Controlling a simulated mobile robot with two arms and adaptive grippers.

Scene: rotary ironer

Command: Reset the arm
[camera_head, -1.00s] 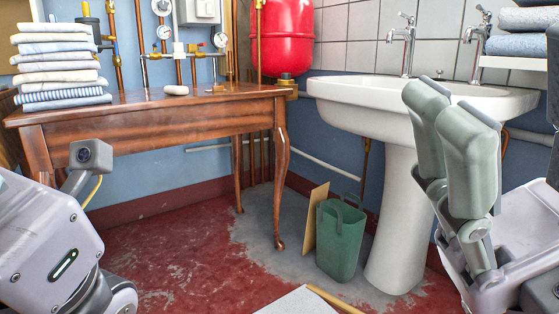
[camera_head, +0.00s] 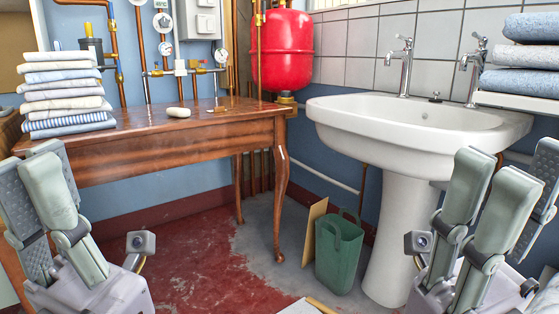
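My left gripper (camera_head: 42,195) is at the lower left, in front of the wooden table (camera_head: 190,150). Its fingers point up and stand apart with nothing between them. My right gripper (camera_head: 495,195) is at the lower right, in front of the white pedestal sink (camera_head: 400,130). Its fingers also point up, spread and empty. Neither gripper appears to touch the furniture.
Folded towels (camera_head: 65,95) are stacked on the table's left, and a white soap-like piece (camera_head: 178,112) lies on it. More towels (camera_head: 525,55) sit on a right shelf. A green bag (camera_head: 338,250) stands by the sink. The red floor (camera_head: 190,260) between is clear.

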